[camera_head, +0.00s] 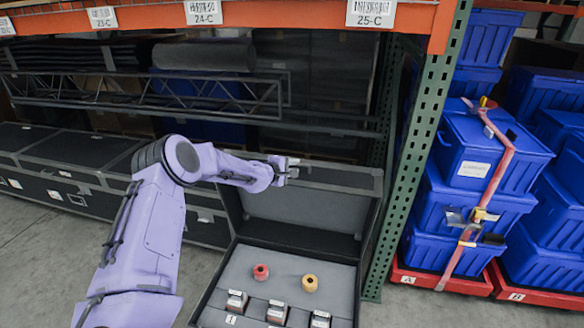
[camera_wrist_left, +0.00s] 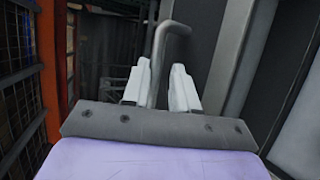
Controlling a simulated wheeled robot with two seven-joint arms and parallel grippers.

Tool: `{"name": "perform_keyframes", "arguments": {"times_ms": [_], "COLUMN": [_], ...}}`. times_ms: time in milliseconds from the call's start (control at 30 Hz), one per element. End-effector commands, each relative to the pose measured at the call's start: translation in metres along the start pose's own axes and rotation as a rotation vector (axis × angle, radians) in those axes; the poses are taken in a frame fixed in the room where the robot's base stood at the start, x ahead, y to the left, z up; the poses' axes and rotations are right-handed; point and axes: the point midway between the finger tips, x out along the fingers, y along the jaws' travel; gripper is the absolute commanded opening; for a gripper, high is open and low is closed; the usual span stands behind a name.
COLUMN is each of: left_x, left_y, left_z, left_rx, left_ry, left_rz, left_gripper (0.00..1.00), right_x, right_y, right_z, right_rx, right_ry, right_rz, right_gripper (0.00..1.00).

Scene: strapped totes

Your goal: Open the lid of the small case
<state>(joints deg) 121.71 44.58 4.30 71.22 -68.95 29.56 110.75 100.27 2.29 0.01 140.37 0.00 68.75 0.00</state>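The small case (camera_head: 208,303) stands low at the front of the shelf, black outside with a grey lining. Its lid (camera_head: 325,213) is raised, roughly upright and leaning back. My left gripper (camera_head: 291,171) is at the lid's top edge. In the left wrist view, its two pale fingers (camera_wrist_left: 161,88) stand on either side of a bent grey handle bar (camera_wrist_left: 178,28) and appear closed on it. My right gripper is not in view.
A green perforated rack post (camera_head: 421,130) stands just right of the case. Blue totes (camera_head: 465,200) with a red strap are stacked beyond it on red bases (camera_head: 440,281). Black cases (camera_head: 75,160) line the left. An orange beam (camera_head: 290,22) crosses above.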

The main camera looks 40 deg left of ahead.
Motion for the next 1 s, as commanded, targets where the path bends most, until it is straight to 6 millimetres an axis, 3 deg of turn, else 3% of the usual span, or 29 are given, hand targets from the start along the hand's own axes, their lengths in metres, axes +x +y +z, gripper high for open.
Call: {"name": "perform_keyframes", "arguments": {"times_ms": [367,800,1000], "left_x": [-0.008,-0.088,-0.105], "left_y": [-0.002,0.001,0.000], "left_z": [-0.003,-0.001,-0.001], "left_rx": [-0.001,-0.002,-0.001], "left_ry": [0.003,0.000,0.001], "left_rz": [-0.004,0.000,0.000], "left_gripper": [0.23,0.23,0.23], "right_x": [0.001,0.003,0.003], "right_y": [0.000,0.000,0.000], "right_z": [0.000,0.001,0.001], "right_rx": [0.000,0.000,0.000], "right_ry": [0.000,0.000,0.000], "right_rz": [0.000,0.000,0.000], "right_gripper": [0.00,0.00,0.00]}}
